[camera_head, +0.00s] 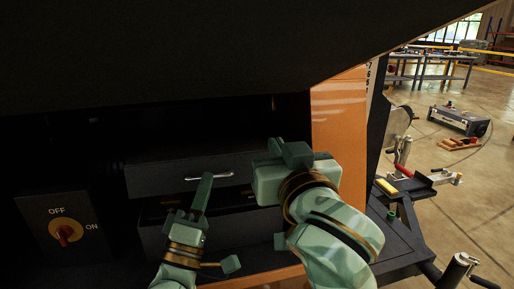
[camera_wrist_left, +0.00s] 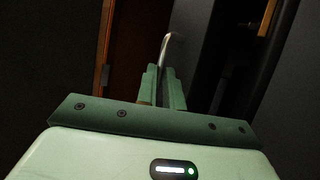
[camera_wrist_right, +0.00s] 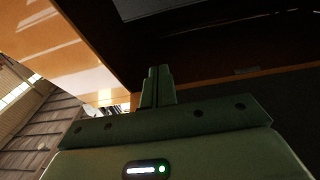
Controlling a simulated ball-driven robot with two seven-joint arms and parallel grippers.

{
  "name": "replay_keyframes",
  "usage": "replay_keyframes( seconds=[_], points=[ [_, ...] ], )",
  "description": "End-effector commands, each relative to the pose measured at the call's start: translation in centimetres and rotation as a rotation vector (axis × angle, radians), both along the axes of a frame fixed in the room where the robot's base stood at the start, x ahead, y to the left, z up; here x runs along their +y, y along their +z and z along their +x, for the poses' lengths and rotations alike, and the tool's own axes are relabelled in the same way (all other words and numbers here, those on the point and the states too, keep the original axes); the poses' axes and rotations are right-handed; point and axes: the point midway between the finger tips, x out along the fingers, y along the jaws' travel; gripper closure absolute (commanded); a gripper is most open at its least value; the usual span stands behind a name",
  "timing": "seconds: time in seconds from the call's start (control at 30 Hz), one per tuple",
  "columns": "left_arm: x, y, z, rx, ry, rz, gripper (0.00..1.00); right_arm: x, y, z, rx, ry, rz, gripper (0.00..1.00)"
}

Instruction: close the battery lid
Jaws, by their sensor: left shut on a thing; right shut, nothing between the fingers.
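The battery lid (camera_head: 152,175) is a dark panel with a silver bar handle (camera_head: 222,176), above a dark box (camera_head: 155,240) in the lower middle of the head view. An open gap shows between the lid and the box front. My left gripper (camera_head: 207,180) is shut on the handle. The left wrist view shows the handle (camera_wrist_left: 165,45) rising from between the closed fingers (camera_wrist_left: 163,88). My right gripper (camera_head: 290,150) is shut and empty in front of the lid's right end; its fingers (camera_wrist_right: 158,85) are together. My right forearm hides part of the box.
An orange panel (camera_head: 340,115) stands right of the lid. A dark hood (camera_head: 180,50) overhangs above. A dark ledge (camera_head: 400,250) is at the right, with open floor (camera_head: 475,200) beyond.

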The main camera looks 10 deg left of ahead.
Motion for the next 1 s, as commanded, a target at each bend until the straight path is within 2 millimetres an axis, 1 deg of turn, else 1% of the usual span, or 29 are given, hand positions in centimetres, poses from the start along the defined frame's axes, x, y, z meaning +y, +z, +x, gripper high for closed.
replay_keyframes(
  seconds=[0.03,0.1,0.17,0.27,0.5,0.63,0.7,0.8,0.9,1.0],
  points=[
    [0.4,-0.7,0.3,0.014,0.008,-0.004,1.00,0.8,-0.2,-0.3,0.002,0.019,-0.009,1.00],
    [0.4,-0.7,0.3,0.013,0.008,-0.004,1.00,1.5,-0.3,-0.3,0.003,0.031,-0.017,1.00],
    [0.4,-0.7,0.3,0.013,0.008,-0.004,1.00,1.8,-0.3,0.1,0.003,0.034,-0.019,1.00],
    [0.4,-0.6,0.3,0.013,0.008,-0.004,1.00,2.3,-0.2,1.6,0.002,0.031,-0.022,1.00],
    [0.4,-0.6,0.3,0.013,0.008,-0.004,1.00,4.3,0.0,6.4,0.002,0.030,-0.021,1.00],
    [0.4,-0.6,0.3,0.013,0.008,-0.004,1.00,5.2,0.1,8.8,0.002,0.029,-0.021,1.00],
    [0.4,-0.6,0.3,0.013,0.008,-0.004,1.00,5.0,-1.5,8.3,0.005,0.029,-0.019,1.00],
    [0.4,-0.6,0.3,0.013,0.008,-0.004,1.00,4.8,-2.6,7.9,0.003,0.029,-0.018,1.00],
    [0.4,-0.6,0.3,0.013,0.008,-0.004,1.00,4.7,-3.4,7.6,0.004,0.031,-0.016,1.00],
    [0.4,-0.6,0.3,0.013,0.008,-0.004,1.00,4.7,-3.8,7.5,0.003,0.029,-0.017,1.00]
  ],
)
